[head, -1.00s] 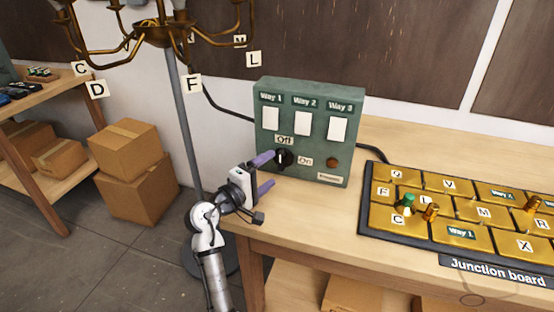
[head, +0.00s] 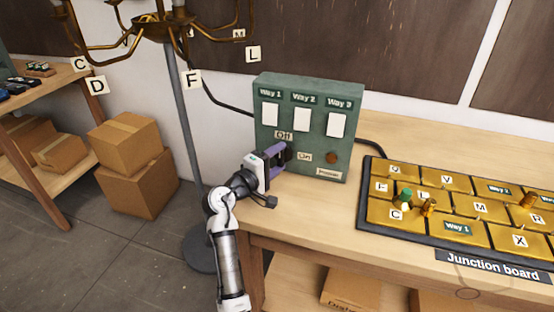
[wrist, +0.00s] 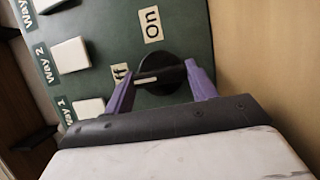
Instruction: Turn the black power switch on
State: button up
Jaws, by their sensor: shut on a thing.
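The black power switch (wrist: 158,75) is a round rotary knob with a raised bar, low on the front of the green control box (head: 262,180). In the wrist view, the white mark on its bar lies on the side of the "Off" label (wrist: 121,74). The "On" label (wrist: 152,24) is above the knob in that view. My gripper (head: 280,160) has its purple fingers on both ends of the knob's bar, shut on it. In the head view the fingers hide most of the knob.
The box has three white switches under Way labels and a round brown indicator (head: 331,158). The gold junction board (head: 460,205) lies to the right on the wooden table (head: 300,215). A brass chandelier (head: 155,25) on a grey pole stands at left.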

dwell(0.3)
jog(key=m+y, duration=0.1)
jog(key=m, duration=0.2)
jog(key=shift+r+g+b, duration=0.1)
jog(key=shift+g+b, duration=0.25)
jog(key=shift+g, duration=0.05)
jog(key=m+y, duration=0.2)
jog(key=m, duration=0.2)
jog(key=shift+d+r+g, duration=0.1)
jog(key=shift+g, duration=0.2)
jog(key=m+y+b, duration=0.1)
jog(key=m+y, duration=0.1)
jog(key=m, duration=0.1)
jog(key=shift+d, duration=0.1)
jog(key=m+y+b, duration=0.1)
jog(key=m+y, duration=0.1)
jog(key=m, duration=0.1)
jog(key=shift+s+r+y, duration=0.1)
jog(key=shift+y, duration=0.2)
jog(key=shift+m, duration=0.3)
jog(key=o, duration=1)
jog(key=shift+t, duration=0.4)
